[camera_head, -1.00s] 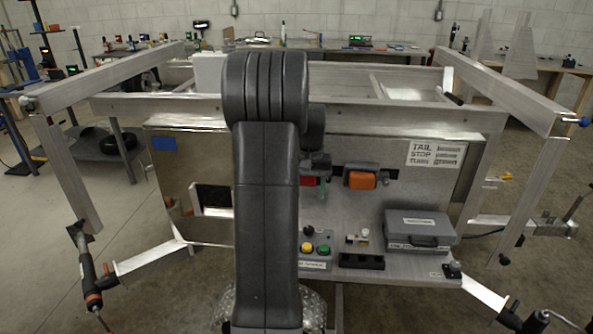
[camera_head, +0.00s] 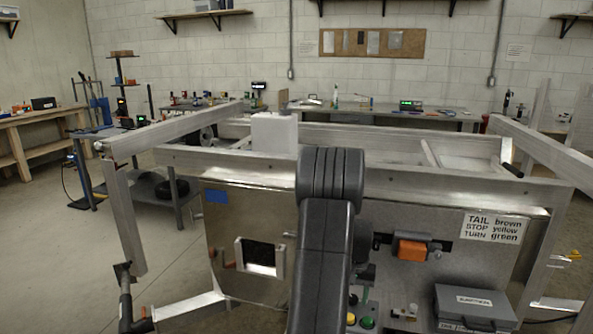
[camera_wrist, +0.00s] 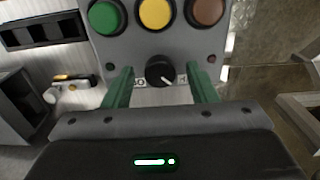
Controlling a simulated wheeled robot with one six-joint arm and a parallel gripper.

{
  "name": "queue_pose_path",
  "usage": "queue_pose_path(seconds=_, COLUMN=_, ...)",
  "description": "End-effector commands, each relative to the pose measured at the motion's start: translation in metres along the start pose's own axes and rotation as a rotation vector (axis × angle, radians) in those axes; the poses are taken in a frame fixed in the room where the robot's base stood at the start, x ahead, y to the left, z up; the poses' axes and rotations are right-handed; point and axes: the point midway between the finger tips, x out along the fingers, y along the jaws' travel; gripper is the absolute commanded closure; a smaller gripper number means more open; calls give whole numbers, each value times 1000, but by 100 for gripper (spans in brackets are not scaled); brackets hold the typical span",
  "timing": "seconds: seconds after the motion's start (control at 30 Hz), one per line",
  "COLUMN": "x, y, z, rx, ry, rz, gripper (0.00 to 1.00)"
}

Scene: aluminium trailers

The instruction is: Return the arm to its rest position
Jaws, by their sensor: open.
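My gripper (camera_wrist: 160,88) shows in the wrist view with two green fingers spread apart and nothing held between them. A black rotary knob (camera_wrist: 160,70) on a grey control box lies beyond, in line with the gap; I cannot tell how far off it is. Green (camera_wrist: 106,16), yellow (camera_wrist: 155,12) and brown-red (camera_wrist: 207,10) buttons sit on the same box. In the head view my dark arm stands upright in front of the trailer panel, and it hides most of the gripper.
The aluminium trailer frame (camera_head: 400,180) surrounds the panel. An orange lamp (camera_head: 411,250) sits on the panel beside a TAIL/STOP/TURN sign (camera_head: 493,227). A grey case (camera_head: 474,306) stands at lower right. Open floor (camera_head: 60,260) lies at left.

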Motion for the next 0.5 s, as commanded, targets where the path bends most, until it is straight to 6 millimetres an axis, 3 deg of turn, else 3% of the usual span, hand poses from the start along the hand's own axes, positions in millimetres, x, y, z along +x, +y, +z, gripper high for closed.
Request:
queue_pose_path(seconds=0.37, x=-3, y=0, z=0, rx=3, ry=2, rz=0, gripper=48)
queue_pose_path(seconds=0.5, x=-15, y=0, z=-1, rx=-12, ry=3, rz=0, gripper=48)
